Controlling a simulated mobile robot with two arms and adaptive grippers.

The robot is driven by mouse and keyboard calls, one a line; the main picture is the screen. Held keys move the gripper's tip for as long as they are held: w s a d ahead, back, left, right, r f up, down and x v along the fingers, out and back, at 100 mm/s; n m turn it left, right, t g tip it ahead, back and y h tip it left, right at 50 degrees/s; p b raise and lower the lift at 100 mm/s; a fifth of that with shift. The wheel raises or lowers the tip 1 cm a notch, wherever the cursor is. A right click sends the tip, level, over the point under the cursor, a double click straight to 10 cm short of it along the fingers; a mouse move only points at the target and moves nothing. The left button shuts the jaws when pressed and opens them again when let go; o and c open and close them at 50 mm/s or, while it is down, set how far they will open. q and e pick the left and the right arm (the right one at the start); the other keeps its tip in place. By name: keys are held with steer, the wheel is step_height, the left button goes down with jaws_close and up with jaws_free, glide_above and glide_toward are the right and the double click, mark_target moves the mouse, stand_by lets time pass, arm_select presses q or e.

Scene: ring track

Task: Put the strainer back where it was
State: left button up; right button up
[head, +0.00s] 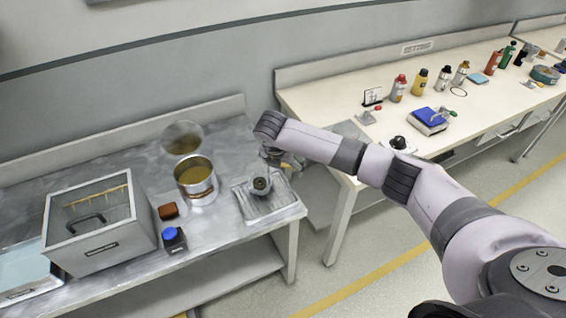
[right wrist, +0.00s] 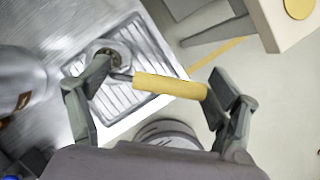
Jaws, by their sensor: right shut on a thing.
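The strainer (head: 260,185) is a small round metal cup with a dark inside, at the ridged metal drain tray (head: 250,211). Its yellow handle (right wrist: 168,86) lies between the fingers of my right gripper (right wrist: 158,84) in the right wrist view. A thin rod runs from the handle towards the round cup (right wrist: 110,55) over the tray. My right gripper (head: 272,155) is shut on the strainer; its fingers are small and partly hidden in the head view. I cannot tell whether the cup touches the tray. My left gripper is out of view.
A pot (head: 197,183) of amber liquid stands left of the tray, with a round translucent disc (head: 183,138) behind it. A cream bench (head: 330,95) with bottles is right.

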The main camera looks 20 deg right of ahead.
steer(key=shift+f, duration=0.2)
steer(key=o, duration=1.7)
steer(key=shift+f, duration=0.1)
steer(key=shift+r, duration=0.4)
steer(key=b+v, duration=0.1)
steer(key=v, duration=1.1)
steer(key=shift+r, duration=0.15)
